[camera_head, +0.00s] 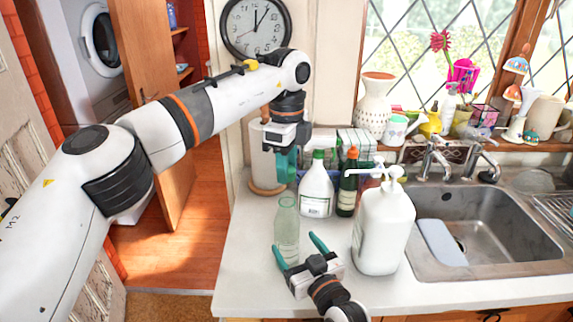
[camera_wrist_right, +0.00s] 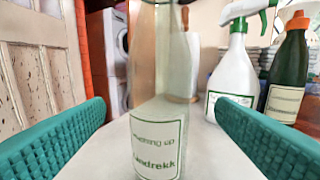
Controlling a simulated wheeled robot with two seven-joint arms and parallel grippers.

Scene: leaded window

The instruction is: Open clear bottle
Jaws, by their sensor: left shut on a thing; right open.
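The clear bottle (camera_head: 287,235) stands upright on the counter, left of the white pump bottle. Its lower body and label show in the right wrist view (camera_wrist_right: 158,130); its top is out of that view. My left gripper (camera_head: 286,178) is shut just above the bottle's top, pointing down. What it grips is hidden by its teal fingers; it appears to be the small cap (camera_head: 287,182). My right gripper (camera_head: 299,249) is open near the bottle's lower part. In the right wrist view the bottle stands between its spread fingers, with gaps at both sides.
A white pump bottle (camera_head: 382,235) stands close right of my right gripper. Behind are a white spray bottle (camera_head: 316,190), a dark green bottle (camera_head: 347,185) and a paper roll (camera_head: 262,155). The sink (camera_head: 490,220) is at right. The counter's left edge is near the clear bottle.

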